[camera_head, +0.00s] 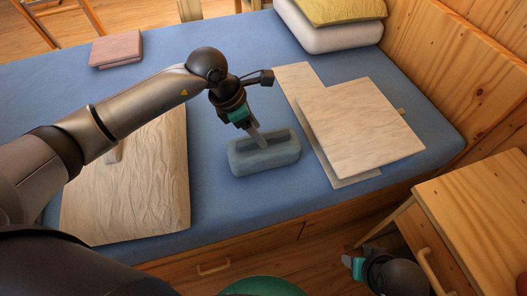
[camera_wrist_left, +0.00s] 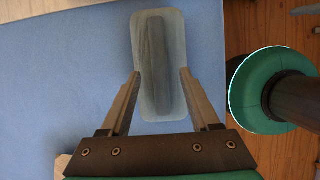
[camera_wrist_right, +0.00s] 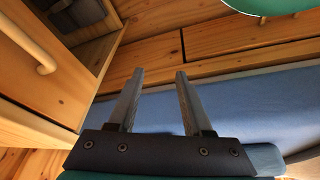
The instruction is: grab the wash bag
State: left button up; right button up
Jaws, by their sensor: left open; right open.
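The wash bag (camera_head: 264,155) looks like a grey-blue oblong bag with a darker sunken strip along its top. It lies on the blue bed cover near the front edge. My left gripper (camera_head: 258,140) is open and points down at the bag. In the left wrist view the bag (camera_wrist_left: 158,45) extends ahead of the open fingers (camera_wrist_left: 158,78), its near end between them. I cannot tell whether the fingers touch it. My right gripper (camera_head: 350,262) is low beside the bedside cabinet; in the right wrist view its fingers (camera_wrist_right: 155,80) are open and empty.
A wooden-looking board (camera_head: 130,190) lies left of the bag and thin pale panels (camera_head: 365,130) lie right. Folded pink cloth (camera_head: 116,48) and a pillow stack (camera_head: 330,35) are at the back. The wooden cabinet (camera_head: 480,210) stands close to my right gripper.

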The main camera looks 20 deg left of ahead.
pick_arm(q)
jog(key=shift+b+x, duration=0.5)
jog(key=shift+x, duration=0.9)
pick_arm(e)
jog(key=shift+w+r+t, duration=0.15)
jog(key=shift+r+t, duration=0.15)
jog(key=shift+r, duration=1.2)
pick_arm(q)
jog(key=shift+c, duration=0.4)
grip_shut()
jog(key=shift+r, duration=0.1)
